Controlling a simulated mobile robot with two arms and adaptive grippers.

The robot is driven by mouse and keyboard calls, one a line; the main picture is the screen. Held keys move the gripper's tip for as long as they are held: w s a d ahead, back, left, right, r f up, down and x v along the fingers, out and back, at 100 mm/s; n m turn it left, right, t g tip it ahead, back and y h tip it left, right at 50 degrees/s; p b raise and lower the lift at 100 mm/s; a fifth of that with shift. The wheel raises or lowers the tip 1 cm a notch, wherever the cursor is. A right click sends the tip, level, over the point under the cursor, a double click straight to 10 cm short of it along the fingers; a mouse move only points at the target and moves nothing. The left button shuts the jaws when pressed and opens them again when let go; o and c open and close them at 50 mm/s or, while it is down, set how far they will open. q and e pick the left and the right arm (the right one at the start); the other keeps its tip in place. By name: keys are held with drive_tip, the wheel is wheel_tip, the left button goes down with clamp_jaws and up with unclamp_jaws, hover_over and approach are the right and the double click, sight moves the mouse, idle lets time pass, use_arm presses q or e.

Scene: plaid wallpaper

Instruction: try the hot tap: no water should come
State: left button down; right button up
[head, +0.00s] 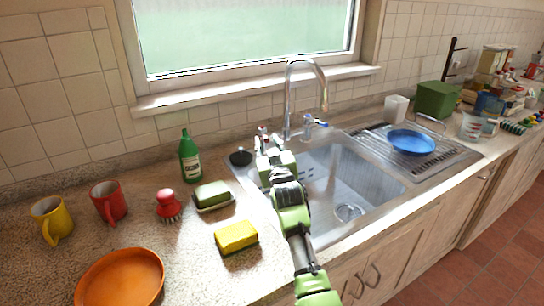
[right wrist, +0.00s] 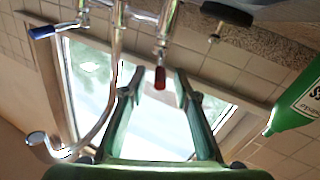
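The chrome tap (head: 289,95) stands behind the sink (head: 375,185), its spout arched over the basin. Its red-marked hot handle (right wrist: 160,78) shows between the fingers of my right gripper (right wrist: 156,90) in the right wrist view; I see no clear contact. In the head view my right gripper (head: 266,142) is at the tap's left side and largely covers that handle. Its fingers are apart. The blue-marked cold handle (head: 321,123) is on the tap's right side. I see no clear stream from the spout (right wrist: 45,146). My left gripper is not in view.
A black plug (head: 240,157) and a green bottle (head: 190,158) stand left of the tap. A blue plate (head: 411,142) is on the drainer.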

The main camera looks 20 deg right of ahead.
drive_tip(key=s+a, duration=0.1)
drive_tip(key=s, duration=0.8)
drive_tip(key=shift+w+d, duration=0.1)
drive_tip(key=shift+d, duration=0.05)
clamp_jaws()
drive_tip(key=s+d+f+m+y, duration=0.25)
drive_tip(key=d+m, duration=0.55)
drive_tip(key=m, duration=1.2)
drive_tip(key=w+a+r, duration=0.2)
drive_tip(key=w+a, duration=0.2)
drive_tip(key=w, duration=0.7)
drive_tip(key=shift+a+t+y+p, duration=0.35)
drive_tip(key=shift+t+y+p, duration=0.05)
drive_tip(key=shift+y, duration=0.05)
